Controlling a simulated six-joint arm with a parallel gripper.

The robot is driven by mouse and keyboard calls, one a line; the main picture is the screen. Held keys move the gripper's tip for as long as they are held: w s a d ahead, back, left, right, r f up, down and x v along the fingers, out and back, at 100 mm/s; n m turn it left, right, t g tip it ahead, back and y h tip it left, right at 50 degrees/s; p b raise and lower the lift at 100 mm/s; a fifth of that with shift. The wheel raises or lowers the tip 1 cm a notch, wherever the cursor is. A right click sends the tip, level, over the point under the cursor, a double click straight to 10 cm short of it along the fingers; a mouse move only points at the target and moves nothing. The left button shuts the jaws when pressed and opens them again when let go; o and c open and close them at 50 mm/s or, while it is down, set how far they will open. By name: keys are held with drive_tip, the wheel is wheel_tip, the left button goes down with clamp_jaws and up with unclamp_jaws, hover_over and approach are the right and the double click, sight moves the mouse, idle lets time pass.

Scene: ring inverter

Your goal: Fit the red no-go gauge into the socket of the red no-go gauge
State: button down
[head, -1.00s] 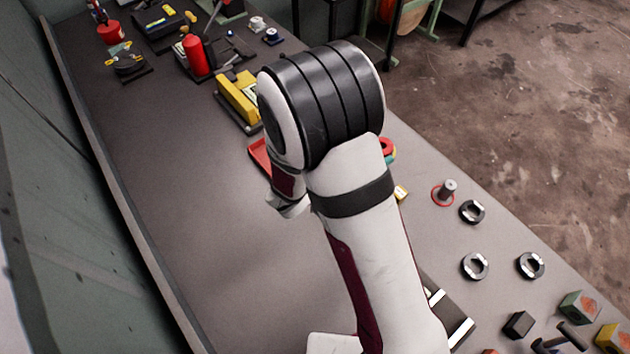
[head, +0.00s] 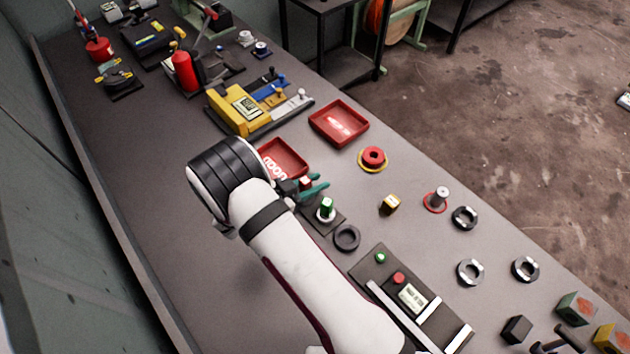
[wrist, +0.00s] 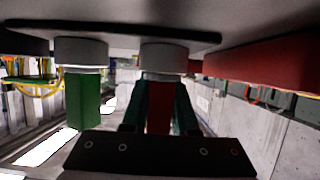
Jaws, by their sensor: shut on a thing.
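My gripper (head: 310,187) has teal fingers, which are shut on the red no-go gauge (head: 305,182). In the wrist view, which looks upside down, the red gauge (wrist: 158,106) stands between the fingers, lined up with a grey collar (wrist: 166,55), the socket on a dark plate (wrist: 120,35). Its end meets the collar; how deep it sits cannot be told. The green gauge (head: 327,206) stands upright in the neighbouring socket of the plate (head: 336,225); it also shows in the wrist view (wrist: 83,98). My arm hides part of the plate in the head view.
A red tray (head: 290,160) lies close behind the gripper, another (head: 340,112) farther back. A black ring (head: 347,238) lies in front of the plate. The table left of my arm is clear.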

drive_tip(key=c, duration=0.7)
unclamp_jaws()
